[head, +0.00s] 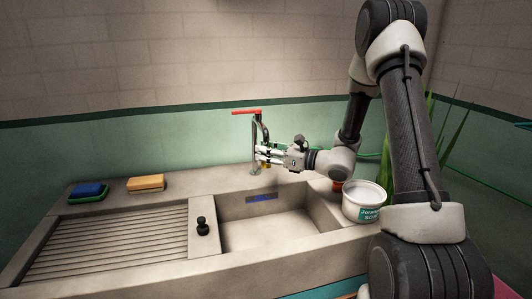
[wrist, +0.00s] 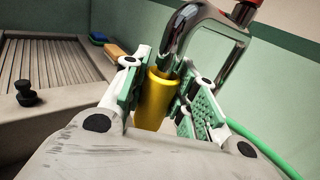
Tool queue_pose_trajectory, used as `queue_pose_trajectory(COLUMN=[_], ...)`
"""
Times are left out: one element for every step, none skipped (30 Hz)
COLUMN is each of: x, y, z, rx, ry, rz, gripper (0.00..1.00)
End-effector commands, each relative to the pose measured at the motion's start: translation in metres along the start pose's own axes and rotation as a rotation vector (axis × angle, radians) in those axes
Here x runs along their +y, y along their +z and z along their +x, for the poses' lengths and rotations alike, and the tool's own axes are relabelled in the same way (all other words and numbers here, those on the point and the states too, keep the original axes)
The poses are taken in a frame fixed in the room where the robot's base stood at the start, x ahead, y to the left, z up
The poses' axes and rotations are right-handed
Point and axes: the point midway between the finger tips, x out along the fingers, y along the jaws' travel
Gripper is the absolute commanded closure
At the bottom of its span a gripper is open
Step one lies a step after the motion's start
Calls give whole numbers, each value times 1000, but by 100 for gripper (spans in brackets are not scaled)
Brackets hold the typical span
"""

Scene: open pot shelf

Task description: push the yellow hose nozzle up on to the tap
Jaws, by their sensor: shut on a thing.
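The yellow hose nozzle (wrist: 154,100) stands between the finger pads of my gripper (wrist: 166,92) in the wrist view, and the gripper is shut on it. The chrome tap (wrist: 190,22) bends over from the right, and its spout end comes down at the top of the nozzle. I cannot tell how far the spout sits inside the nozzle. In the head view my gripper (head: 262,154) is at the tap (head: 256,130), which has a red lever (head: 246,112). The nozzle is mostly hidden there by the fingers. A green hose (wrist: 262,148) runs off at the right in the wrist view.
The stone sink basin (head: 270,232) lies below, with a ribbed drainboard (head: 120,245) and a black plug (head: 202,226) to its left. A blue and green sponge (head: 88,192) and an orange sponge (head: 146,183) lie on the back ledge. A white tub (head: 364,202) stands right of the basin.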

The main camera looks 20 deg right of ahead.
Motion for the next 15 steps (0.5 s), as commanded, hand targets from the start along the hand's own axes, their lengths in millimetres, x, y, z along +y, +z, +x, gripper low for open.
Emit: queue_pose_trajectory(x=[0,0,0,0,0,0,0,0,0,0,0,0,0,0,0], y=[1,2,2,2,3,3,4,4,4,5,5,6,6,6,7], z=[0,0,0,0,0,0,0,0,0,0,0,0,0,0,0], rx=[-2,-2,-2,-2,-2,-2,-2,-2,-2,-2,-2,-2,-2,-2,-2], ry=[0,0,0,0,0,0,0,0,0,0,0,0,0,0,0], rz=[-1,-1,-2,-2,-2,-2,-2,-2,-2,-2,-2,-2,-1,-1,-1], gripper=[96,96,96,96,96,96,96,96,96,96,96,96,96,96,96])
